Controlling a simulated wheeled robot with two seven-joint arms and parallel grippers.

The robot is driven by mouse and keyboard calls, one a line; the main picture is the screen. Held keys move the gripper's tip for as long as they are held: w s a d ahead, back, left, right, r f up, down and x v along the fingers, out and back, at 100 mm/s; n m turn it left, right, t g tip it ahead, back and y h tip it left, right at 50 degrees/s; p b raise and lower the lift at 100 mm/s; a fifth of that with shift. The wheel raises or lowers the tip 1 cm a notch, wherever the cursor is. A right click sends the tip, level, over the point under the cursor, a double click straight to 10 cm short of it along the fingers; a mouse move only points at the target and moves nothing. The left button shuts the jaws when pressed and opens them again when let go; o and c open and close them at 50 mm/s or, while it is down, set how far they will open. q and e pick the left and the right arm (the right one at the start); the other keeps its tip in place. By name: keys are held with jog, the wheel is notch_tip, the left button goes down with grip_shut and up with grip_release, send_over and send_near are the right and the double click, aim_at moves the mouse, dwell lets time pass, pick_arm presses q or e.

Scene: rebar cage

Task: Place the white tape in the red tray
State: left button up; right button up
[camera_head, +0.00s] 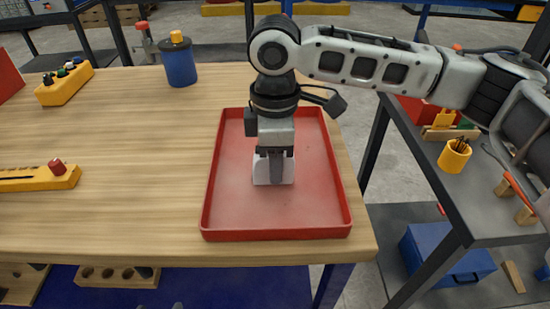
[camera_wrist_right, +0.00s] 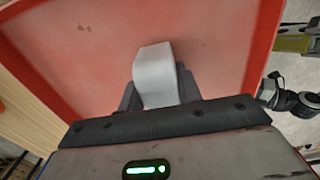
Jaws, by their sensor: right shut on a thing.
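The red tray (camera_head: 225,210) is a shallow rectangular tray lying on the wooden table near its right edge. My right gripper (camera_head: 276,168) points down over the middle of the tray, shut on the white tape (camera_head: 260,171). In the right wrist view the white tape (camera_wrist_right: 158,75) sits upright between the two dark fingers, with the red tray floor (camera_wrist_right: 75,45) behind it. The tape's lower end is at or just above the tray floor; I cannot tell whether it touches. The fingers hide part of the tape. My left gripper is not in view.
On the wooden table (camera_head: 120,140) stand a blue container (camera_head: 180,65), a yellow block with coloured knobs (camera_head: 64,84) and a yellow holder with a red knob (camera_head: 40,180). A dark side table (camera_head: 470,205) with a yellow cup (camera_head: 454,157) stands at the right. The tray holds nothing else visible.

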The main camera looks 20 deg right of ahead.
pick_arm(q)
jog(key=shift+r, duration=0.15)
pick_arm(e)
jog(key=o, duration=1.2)
jog(key=shift+c, duration=0.2)
jog(key=shift+r, duration=0.1)
notch_tip(320, 180, up, 11)
jog(key=shift+f+p, duration=0.15)
jog(key=shift+p, duration=0.65)
jog(key=shift+r, duration=0.65)
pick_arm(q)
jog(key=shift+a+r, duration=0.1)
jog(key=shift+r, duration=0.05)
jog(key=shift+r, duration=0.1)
